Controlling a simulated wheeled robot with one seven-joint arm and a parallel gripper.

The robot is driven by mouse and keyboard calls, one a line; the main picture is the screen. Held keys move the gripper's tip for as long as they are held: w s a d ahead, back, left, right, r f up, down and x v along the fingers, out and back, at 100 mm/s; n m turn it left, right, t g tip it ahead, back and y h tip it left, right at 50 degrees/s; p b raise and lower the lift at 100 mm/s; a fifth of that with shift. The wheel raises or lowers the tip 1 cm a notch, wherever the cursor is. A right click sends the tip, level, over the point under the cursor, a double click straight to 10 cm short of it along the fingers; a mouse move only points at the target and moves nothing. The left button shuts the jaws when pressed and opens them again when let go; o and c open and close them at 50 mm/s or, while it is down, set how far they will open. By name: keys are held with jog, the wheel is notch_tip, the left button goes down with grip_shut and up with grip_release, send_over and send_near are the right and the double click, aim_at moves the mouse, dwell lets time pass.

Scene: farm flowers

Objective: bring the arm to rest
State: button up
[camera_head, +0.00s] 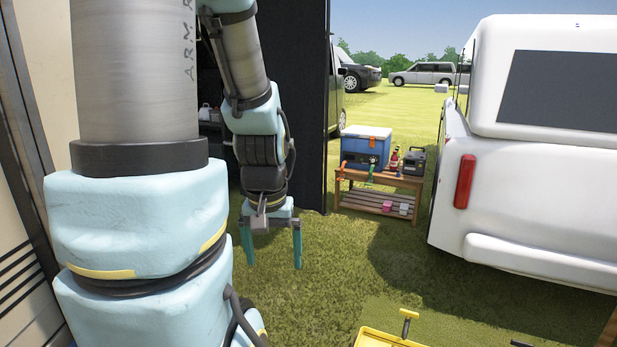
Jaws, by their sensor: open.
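My arm fills the left side of the head view, with its upper links close to the camera. My gripper (272,246) hangs from the end of the arm, left of the middle, pointing down. Its two teal fingers are spread apart with nothing between them. It is above the grass, clear of the ground as far as I can tell.
A wooden bench (382,178) bears a blue cooler (366,150), a dark box (414,161) and small items. A white vehicle (530,190) stands at the right. A yellow container (385,338) is at the bottom edge. A dark panel (292,105) stands behind my arm. Open grass (330,265) lies between.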

notch_tip(320, 180, up, 7)
jog(key=p, duration=0.5)
